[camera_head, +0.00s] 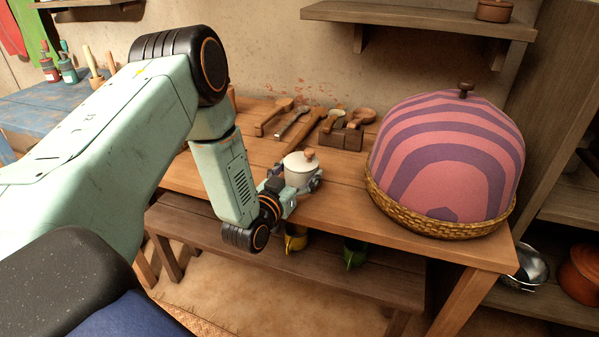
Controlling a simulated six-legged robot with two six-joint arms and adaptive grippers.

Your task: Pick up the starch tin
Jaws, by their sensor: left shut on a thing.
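A small off-white tin (299,174) with a brown knob on its lid is on or just above the front part of the wooden table, left of the middle. I take it to be the starch tin. My left gripper (296,186) reaches it from the left and is shut on it, with finger parts showing on both sides of the tin. The tin looks upright. I cannot tell whether its base touches the tabletop. My right gripper is not in view.
A striped pink and purple dome (447,150) in a wicker basket (440,221) fills the table's right end. Wooden spoons (301,130) and a dark block (340,138) lie behind the tin. A low bench (330,272) runs below. A shelf (420,18) hangs above.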

